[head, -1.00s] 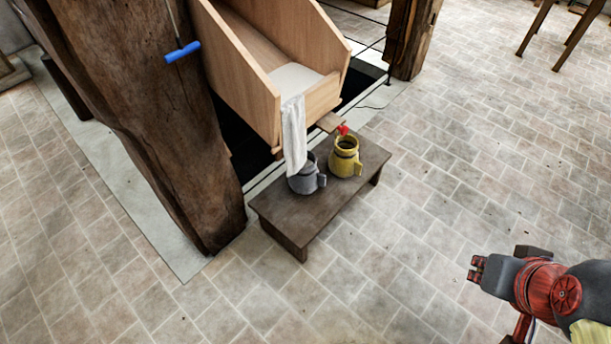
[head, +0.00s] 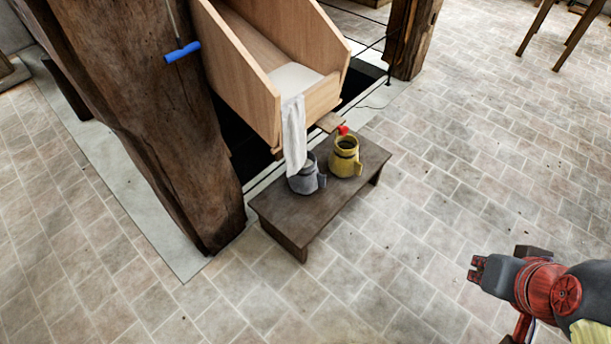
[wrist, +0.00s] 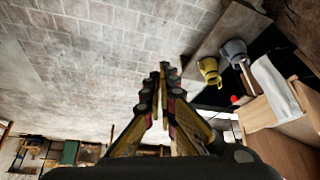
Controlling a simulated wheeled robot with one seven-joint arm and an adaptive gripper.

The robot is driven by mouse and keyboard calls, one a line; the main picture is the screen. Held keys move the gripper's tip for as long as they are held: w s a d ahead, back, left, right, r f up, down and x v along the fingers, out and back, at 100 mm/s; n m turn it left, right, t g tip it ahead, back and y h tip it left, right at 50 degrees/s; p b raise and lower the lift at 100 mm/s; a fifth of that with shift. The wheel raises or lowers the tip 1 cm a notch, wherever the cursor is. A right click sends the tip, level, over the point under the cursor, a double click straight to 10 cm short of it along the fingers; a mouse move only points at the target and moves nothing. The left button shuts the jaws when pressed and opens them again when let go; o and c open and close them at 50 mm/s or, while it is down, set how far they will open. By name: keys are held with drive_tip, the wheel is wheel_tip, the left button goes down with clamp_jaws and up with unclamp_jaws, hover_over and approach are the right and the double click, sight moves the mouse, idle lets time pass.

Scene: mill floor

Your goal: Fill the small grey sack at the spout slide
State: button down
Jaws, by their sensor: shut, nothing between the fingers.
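The small grey sack (head: 307,179) stands upright on a low dark bench (head: 283,216) below a wooden chute; its inside is mostly hidden by a hanging white cloth (head: 294,136). A small yellow sack (head: 345,161) with a dark open mouth stands beside it. A wooden slide (head: 329,122) with a red knob (head: 343,130) sticks out at the chute's lower end. My gripper (head: 475,269) is shut and empty at the lower right, well away from the bench. The wrist view shows its closed fingers (wrist: 164,68), the grey sack (wrist: 234,48) and the yellow sack (wrist: 209,68).
The wooden chute (head: 265,85) holds pale material. A thick timber post (head: 170,130) stands left of the bench, with a blue handle (head: 182,52) hanging before it. A dark floor opening lies behind the bench. Tiled floor (head: 420,220) between bench and gripper is clear.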

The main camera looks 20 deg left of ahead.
drive_tip(key=w+a, duration=0.2)
drive_tip(key=a, duration=0.5)
drive_tip(key=shift+w+p, duration=0.3)
idle(0.3)
drive_tip(key=s+d+p, duration=0.2)
drive_tip(key=d, duration=0.5)
drive_tip(key=shift+s+d, duration=0.25)
drive_tip(key=shift+s, duration=0.15)
